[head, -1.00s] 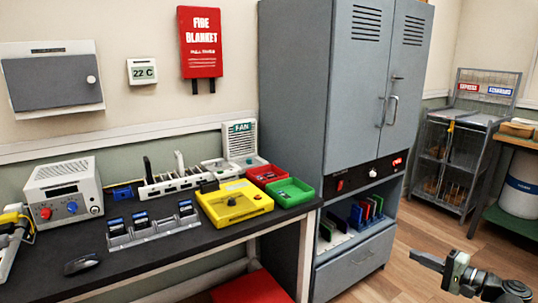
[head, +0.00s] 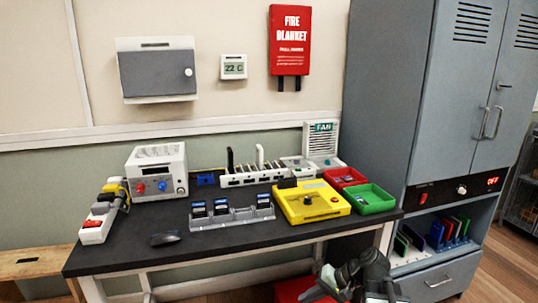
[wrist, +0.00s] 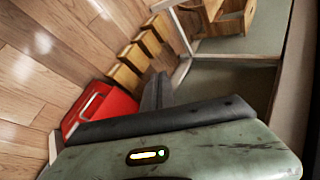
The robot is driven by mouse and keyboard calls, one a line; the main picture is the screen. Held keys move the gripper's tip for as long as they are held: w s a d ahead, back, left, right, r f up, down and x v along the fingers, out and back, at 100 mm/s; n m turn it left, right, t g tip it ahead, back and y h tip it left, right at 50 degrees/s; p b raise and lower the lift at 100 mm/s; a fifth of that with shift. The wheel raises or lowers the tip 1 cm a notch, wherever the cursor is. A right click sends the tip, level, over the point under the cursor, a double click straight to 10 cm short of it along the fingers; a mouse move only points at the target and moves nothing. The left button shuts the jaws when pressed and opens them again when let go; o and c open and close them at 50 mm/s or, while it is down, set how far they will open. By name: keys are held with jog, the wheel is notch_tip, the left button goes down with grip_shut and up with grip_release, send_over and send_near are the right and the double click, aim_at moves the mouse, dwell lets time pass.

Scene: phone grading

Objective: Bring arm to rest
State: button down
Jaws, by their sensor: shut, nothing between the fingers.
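My gripper (wrist: 157,92) shows in the wrist view as dark fingers closed together, with nothing between them. They point over the wooden floor beside a red box. In the head view my arm (head: 368,272) is at the bottom, right of centre, low in front of the bench and partly cut off by the frame edge. The fingertips cannot be made out clearly there.
The black bench (head: 130,262) holds a yellow fixture (head: 300,212), a red tray (head: 343,176), a green tray (head: 372,203) and a phone rack (head: 235,217). A grey cabinet (head: 385,110) stands to the right. The red box (wrist: 100,112) lies on the floor.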

jog(key=s+a+f+n+g+h, duration=0.2)
jog(key=s+a+f+h, duration=0.1)
jog(key=a+f, duration=0.1)
jog(key=s+d+f+h, duration=0.2)
jog(key=d+f+h, duration=0.1)
jog(key=d+h, duration=0.3)
notch_tip(320, 180, up, 32)
jog(key=d+p, duration=0.2)
jog(key=p, duration=3)
jog(key=shift+w+d+n, duration=0.15)
jog(key=shift+d+n, duration=0.1)
jog(key=shift+n, duration=0.05)
jog(key=shift+f, duration=0.1)
